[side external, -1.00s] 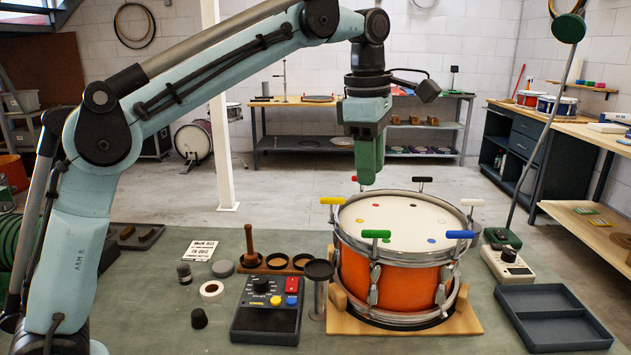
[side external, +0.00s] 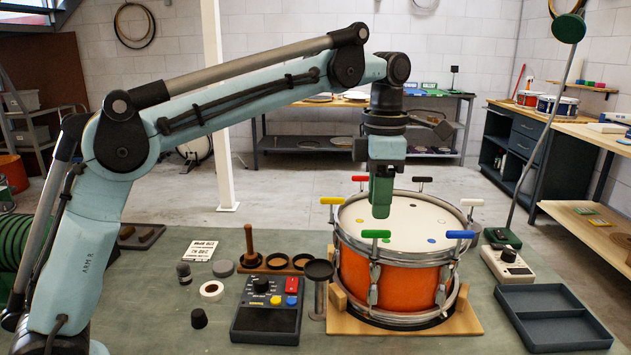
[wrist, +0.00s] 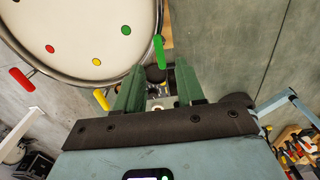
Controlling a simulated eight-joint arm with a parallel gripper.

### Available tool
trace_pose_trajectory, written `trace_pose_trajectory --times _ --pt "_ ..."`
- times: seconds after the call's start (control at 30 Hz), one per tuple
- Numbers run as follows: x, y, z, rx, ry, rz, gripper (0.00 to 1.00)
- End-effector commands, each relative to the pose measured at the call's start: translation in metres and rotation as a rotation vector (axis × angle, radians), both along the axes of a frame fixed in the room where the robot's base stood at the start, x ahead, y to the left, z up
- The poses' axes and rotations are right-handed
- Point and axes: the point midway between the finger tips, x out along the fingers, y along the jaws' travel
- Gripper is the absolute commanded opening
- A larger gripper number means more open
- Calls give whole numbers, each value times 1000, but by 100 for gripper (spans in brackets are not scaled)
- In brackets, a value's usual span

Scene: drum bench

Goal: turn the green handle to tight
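The green handle (side external: 376,234) is a T-shaped key on the near rim of the orange drum (side external: 393,285), its bar lying roughly left to right. In the wrist view the green handle (wrist: 159,52) shows just beyond the gap between my fingers. My gripper (side external: 381,212) points down just above the green handle, and no contact shows. In the wrist view my gripper (wrist: 158,80) has two green fingers spread apart with nothing between them.
Yellow (side external: 332,201), blue (side external: 461,234), red (side external: 360,179), black (side external: 424,180) and white (side external: 472,203) handles stand around the rim. A control box (side external: 267,308) and a cup stand (side external: 318,285) are left of the drum. A dark tray (side external: 552,318) lies right.

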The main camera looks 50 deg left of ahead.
Motion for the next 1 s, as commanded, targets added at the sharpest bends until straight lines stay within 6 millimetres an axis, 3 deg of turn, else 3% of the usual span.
trace_pose_trajectory --times 0.3,0.5,0.9,1.0 --pt "0 0 -44 0 0 0 38" --pt "0 0 -62 0 0 -1 38" --pt "0 0 -67 0 0 -1 38" --pt "0 0 -67 0 0 -1 24"
